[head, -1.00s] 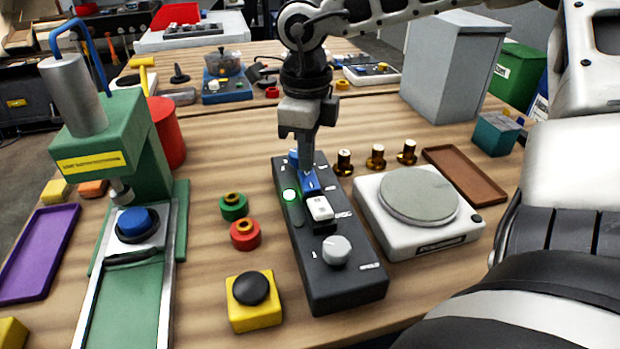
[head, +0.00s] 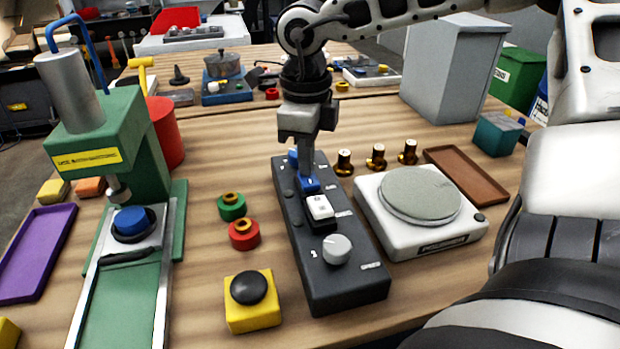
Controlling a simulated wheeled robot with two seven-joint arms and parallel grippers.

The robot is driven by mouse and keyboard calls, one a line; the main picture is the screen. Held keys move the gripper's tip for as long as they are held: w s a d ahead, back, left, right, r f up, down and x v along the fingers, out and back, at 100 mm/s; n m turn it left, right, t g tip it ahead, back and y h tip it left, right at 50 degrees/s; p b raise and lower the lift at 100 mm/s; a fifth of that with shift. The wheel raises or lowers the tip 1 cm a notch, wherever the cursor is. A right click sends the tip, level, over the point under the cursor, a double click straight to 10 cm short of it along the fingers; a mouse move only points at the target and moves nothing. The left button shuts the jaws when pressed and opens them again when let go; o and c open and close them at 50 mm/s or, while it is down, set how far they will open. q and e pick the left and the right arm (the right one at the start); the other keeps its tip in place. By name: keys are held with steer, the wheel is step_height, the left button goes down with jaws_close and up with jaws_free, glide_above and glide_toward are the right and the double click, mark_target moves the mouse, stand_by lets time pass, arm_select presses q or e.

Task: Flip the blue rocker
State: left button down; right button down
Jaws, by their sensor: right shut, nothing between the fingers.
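The blue rocker (head: 309,184) sits on the dark control box (head: 345,283), towards its far end. My right gripper (head: 304,172) points down from above with its shut, empty fingertips at the blue rocker; they seem to touch it, and they hide part of it. A white rocker (head: 320,208) and a grey-white knob (head: 336,249) sit nearer on the same box. No green light shows on the box. My left gripper is not in the head view.
A white scale (head: 430,236) stands right of the box, with several brass weights (head: 376,157) behind. Red (head: 244,234) and green (head: 231,207) rings and a yellow button box (head: 252,311) are left. A green press (head: 125,140) stands further left.

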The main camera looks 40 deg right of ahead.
steer(key=shift+f, duration=0.1)
steer(key=shift+r+p, duration=1.9)
steer(key=shift+r, duration=1.65)
steer(key=shift+f, duration=0.1)
